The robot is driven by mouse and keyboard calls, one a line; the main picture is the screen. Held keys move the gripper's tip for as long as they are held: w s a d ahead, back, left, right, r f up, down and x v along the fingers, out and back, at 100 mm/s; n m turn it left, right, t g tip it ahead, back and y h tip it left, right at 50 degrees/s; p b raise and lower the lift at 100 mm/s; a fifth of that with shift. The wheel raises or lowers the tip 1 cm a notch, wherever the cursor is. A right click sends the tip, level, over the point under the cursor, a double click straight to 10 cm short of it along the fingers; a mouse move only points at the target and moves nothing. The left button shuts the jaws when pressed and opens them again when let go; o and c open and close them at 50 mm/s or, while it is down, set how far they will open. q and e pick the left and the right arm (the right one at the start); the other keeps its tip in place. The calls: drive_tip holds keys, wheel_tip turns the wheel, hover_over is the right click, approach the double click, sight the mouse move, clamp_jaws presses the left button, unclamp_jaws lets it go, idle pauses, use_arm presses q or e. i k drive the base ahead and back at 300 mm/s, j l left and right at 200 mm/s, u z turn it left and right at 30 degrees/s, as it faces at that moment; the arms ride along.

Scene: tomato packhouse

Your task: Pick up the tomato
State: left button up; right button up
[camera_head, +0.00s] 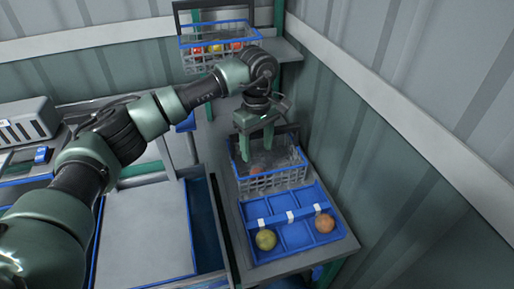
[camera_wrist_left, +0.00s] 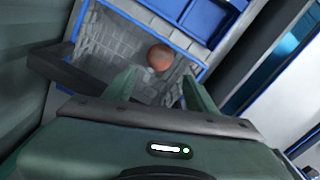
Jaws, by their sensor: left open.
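A red tomato (camera_wrist_left: 160,57) lies inside a grey wire crate with a blue rim (camera_wrist_left: 187,50), seen in the left wrist view. In the head view, a small reddish part of it (camera_head: 283,170) shows through the crate (camera_head: 272,184); the rest is hidden. My left gripper (camera_head: 257,145) points down over the crate, with its fingers at about rim height. In the left wrist view its two green fingers (camera_wrist_left: 158,84) are apart with nothing between them, and the tomato shows beyond the tips. My right gripper is in neither view.
In front of the crate is a blue divided tray (camera_head: 291,236) with a yellow-green tomato (camera_head: 265,239) and an orange-red tomato (camera_head: 324,223). A second crate (camera_head: 219,38) with several tomatoes stands on a shelf behind. A corrugated wall (camera_head: 400,165) closes the right side.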

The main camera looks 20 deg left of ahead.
sight(266, 240)
drive_tip(key=k, duration=1.5)
